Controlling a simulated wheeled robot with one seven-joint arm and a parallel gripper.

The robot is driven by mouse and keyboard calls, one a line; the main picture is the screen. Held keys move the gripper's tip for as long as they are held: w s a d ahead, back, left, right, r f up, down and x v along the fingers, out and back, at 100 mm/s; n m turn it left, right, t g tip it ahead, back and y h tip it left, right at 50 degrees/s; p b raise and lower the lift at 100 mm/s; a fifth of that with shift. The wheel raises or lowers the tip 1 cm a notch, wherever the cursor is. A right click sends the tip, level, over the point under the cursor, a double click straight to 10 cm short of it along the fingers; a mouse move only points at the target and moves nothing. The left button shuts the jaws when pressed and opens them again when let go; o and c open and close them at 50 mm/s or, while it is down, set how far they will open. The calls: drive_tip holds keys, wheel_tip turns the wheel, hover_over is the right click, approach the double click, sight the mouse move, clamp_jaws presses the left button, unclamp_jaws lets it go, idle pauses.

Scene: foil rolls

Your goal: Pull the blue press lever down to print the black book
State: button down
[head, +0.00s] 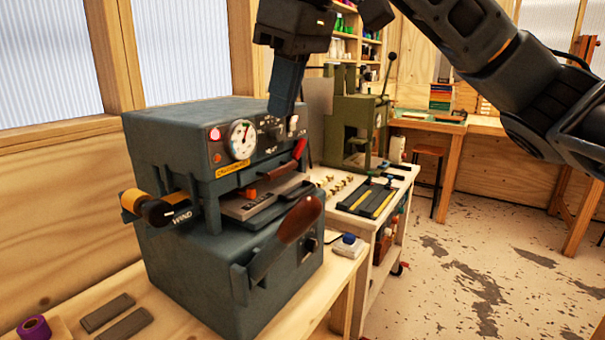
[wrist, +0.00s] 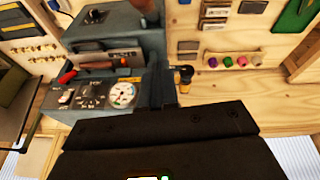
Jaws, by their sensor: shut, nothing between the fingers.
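The blue-grey press (head: 180,140) stands on the wooden bench, with a dial (head: 242,139) and a lit red lamp on its front. A lever with a brown grip (head: 300,218) slants across its lower front, its grip end up and to the right. A shorter red-handled lever (head: 299,150) is under the control panel. A dark flat piece (head: 255,207) lies in the press opening; I cannot tell if it is the black book. My gripper (head: 282,106) is shut and empty, pointing down in front of the upper right panel, above both levers. The dial (wrist: 122,95) also shows in the wrist view.
A green-grey machine (head: 355,125) stands behind on a white cart (head: 388,222). Dark bars (head: 125,325) and a purple roll (head: 34,328) lie on the near bench. Floor to the right is clear.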

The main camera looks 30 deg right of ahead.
drive_tip(key=shift+s+d+r+h, duration=0.4)
drive_tip(key=shift+d+r+h, duration=0.25)
drive_tip(key=shift+d, duration=0.15)
hover_over(303, 199)
drive_tip(key=w+a, duration=0.1)
drive_tip(key=w, duration=0.1)
drive_tip(key=f, duration=1)
drive_tip(key=shift+s+a+p, duration=0.1)
drive_tip(key=shift+a+p, duration=0.1)
drive_tip(key=shift+p, duration=0.2)
drive_tip(key=shift+s+d+f, duration=0.5)
drive_tip(key=shift+s+f, duration=0.1)
drive_tip(key=shift+f, duration=0.25)
drive_tip(key=shift+s+d+f, duration=0.2)
drive_tip(key=shift+s+f, duration=0.05)
drive_tip(key=shift+f, duration=0.4)
drive_tip(key=shift+f, duration=0.15)
